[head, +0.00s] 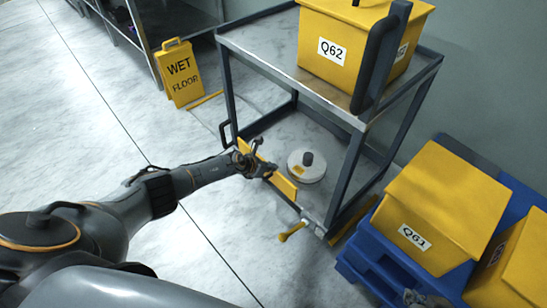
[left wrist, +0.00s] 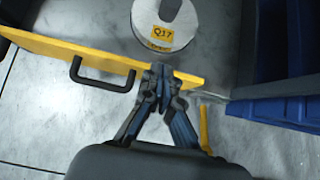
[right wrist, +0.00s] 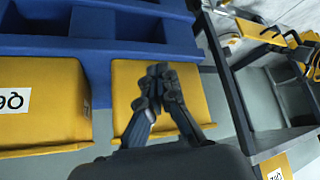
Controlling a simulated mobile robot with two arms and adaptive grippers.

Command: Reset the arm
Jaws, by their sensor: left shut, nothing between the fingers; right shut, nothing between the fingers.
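My right gripper (right wrist: 158,72) is shut and empty in front of a yellow box in the right wrist view (right wrist: 165,92). In the head view only a small part of it seems to show at the bottom right.
A white spool labelled Q37 (left wrist: 163,28) lies on the cart's lower shelf (head: 265,148). A yellow box Q62 (head: 340,55) stands on top. Yellow boxes, one Q61 (head: 445,205), stand on a blue pallet (head: 352,262). A wet-floor sign (head: 178,75) stands behind; the left floor is open.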

